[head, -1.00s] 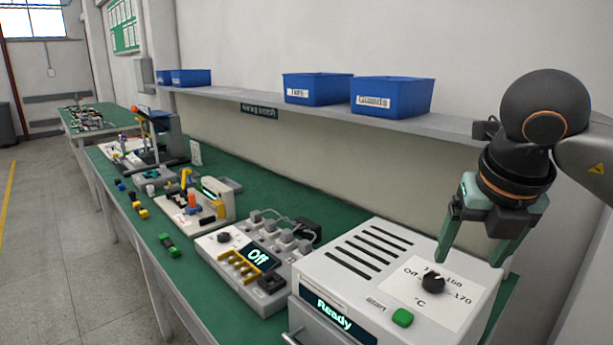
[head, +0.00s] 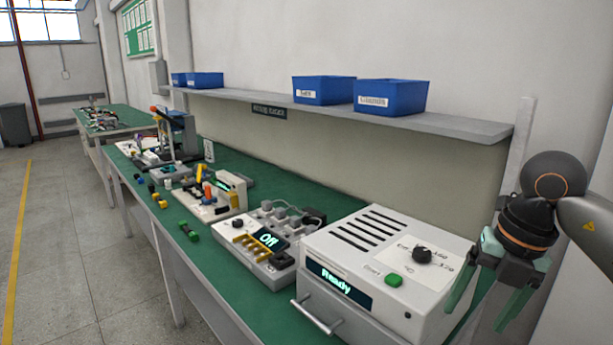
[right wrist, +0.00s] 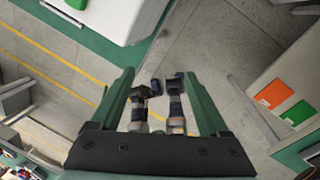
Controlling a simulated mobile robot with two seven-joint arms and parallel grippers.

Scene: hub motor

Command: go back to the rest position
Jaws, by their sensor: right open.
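My right gripper (head: 483,298) is open and empty at the right of the head view, beside the right side of the white oven. In the right wrist view its two green fingers (right wrist: 160,100) are spread with nothing between them; the floor shows below. The white oven (head: 440,295) has a black knob, a green button and a display reading "Ready". A white corner, probably the oven, shows at the top of the right wrist view (right wrist: 125,18). My left gripper is not in view.
The green bench (head: 270,172) runs along the wall, carrying a grey station (head: 262,240) with a display reading "Off" and other devices. Blue bins (head: 391,97) stand on the shelf (head: 440,122). The floor (head: 75,240) at the left is clear.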

